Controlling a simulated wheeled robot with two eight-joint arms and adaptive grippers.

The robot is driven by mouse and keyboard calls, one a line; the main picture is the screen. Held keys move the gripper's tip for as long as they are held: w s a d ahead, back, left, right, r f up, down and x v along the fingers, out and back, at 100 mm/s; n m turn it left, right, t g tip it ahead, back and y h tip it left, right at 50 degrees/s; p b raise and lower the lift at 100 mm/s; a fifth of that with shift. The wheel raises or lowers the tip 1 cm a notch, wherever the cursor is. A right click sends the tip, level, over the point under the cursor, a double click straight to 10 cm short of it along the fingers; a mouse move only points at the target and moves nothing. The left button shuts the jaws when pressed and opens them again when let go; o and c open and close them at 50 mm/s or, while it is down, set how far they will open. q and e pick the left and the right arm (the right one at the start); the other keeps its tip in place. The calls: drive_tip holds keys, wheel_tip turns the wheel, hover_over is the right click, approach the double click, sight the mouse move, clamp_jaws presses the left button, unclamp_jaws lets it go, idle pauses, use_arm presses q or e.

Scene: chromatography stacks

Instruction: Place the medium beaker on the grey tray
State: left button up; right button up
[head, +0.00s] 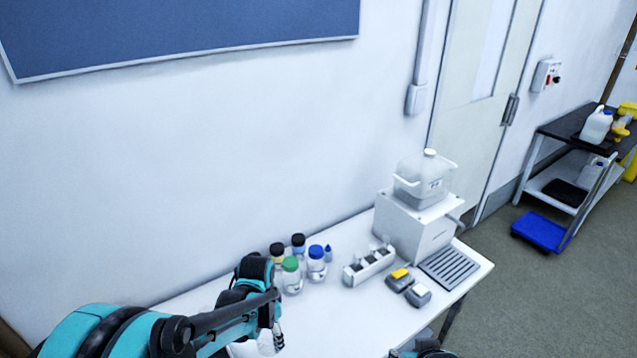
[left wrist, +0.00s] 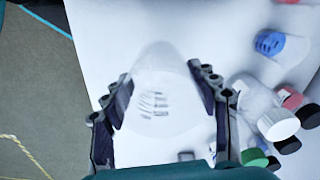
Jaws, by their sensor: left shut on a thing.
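A clear beaker with dark graduation marks (left wrist: 154,98) sits between the fingers of my left gripper (left wrist: 160,105) in the left wrist view. The gripper is shut on it. In the head view my left gripper (head: 277,338) is low at the left part of the white table, and the beaker (head: 266,344) shows only faintly beside it, partly hidden by the arm. I cannot tell whether the beaker touches the table. A grey ridged tray (head: 449,266) lies at the table's right end, apart from the gripper. My right gripper is out of view.
Several capped bottles, including a green-capped one (head: 291,278) and a blue-capped one (head: 317,264), stand close right of my left arm.

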use_arm(q)
drive_tip(key=s+a+n, duration=0.1)
drive_tip(key=a+n, duration=0.4)
drive_tip(key=n, duration=0.3)
wheel_tip(320, 180, up, 6)
drive_tip(key=p, duration=0.4)
wheel_tip(320, 180, down, 7)
drive_tip(key=b, duration=0.4)
drive_tip(key=shift+s, duration=0.15)
idle(1.0)
